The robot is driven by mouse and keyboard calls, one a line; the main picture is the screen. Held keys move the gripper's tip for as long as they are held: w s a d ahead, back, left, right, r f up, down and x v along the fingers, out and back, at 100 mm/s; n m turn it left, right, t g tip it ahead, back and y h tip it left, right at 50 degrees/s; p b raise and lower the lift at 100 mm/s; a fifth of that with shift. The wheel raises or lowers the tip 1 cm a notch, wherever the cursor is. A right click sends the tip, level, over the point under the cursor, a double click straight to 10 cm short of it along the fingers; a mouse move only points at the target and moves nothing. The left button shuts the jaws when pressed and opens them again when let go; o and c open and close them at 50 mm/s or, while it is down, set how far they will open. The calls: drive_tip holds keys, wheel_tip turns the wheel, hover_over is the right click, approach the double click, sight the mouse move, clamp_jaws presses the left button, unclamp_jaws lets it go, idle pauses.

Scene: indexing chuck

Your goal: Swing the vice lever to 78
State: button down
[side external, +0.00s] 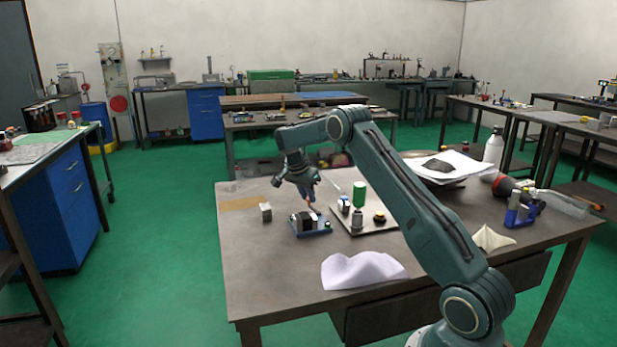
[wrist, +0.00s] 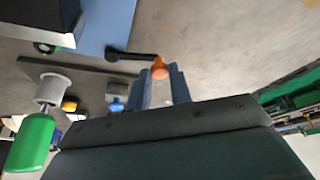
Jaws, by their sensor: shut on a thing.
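The vice (side external: 310,222) is a dark block on a blue base on the bench in the side view. Its blue base (wrist: 105,25) and part of its dark body (wrist: 42,18) show at the top of the wrist view. The black lever (wrist: 130,54) sticks out to the right from the base and ends in an orange knob (wrist: 160,69). My gripper (wrist: 165,80) is shut on the orange knob, with a finger on either side of it. In the side view my gripper (side external: 308,198) reaches down to the vice from above. Any scale marks are too small to read.
Right of the vice, a plate (side external: 373,228) carries a green-topped cylinder (side external: 359,192) and small parts. A grey block (side external: 265,212) stands to the left. A white cloth (side external: 362,270) lies in front. The bench's front left is clear.

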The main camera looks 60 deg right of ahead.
drive_tip(key=c, duration=1.3)
unclamp_jaws()
drive_tip(key=shift+o, duration=0.2)
drive_tip(key=shift+r, duration=0.1)
drive_tip(key=s+v, duration=0.1)
drive_tip(key=v, duration=1.2)
drive_tip(key=shift+w+a+r, duration=0.2)
drive_tip(key=shift+w+r, duration=0.05)
drive_tip(key=shift+w, duration=0.25)
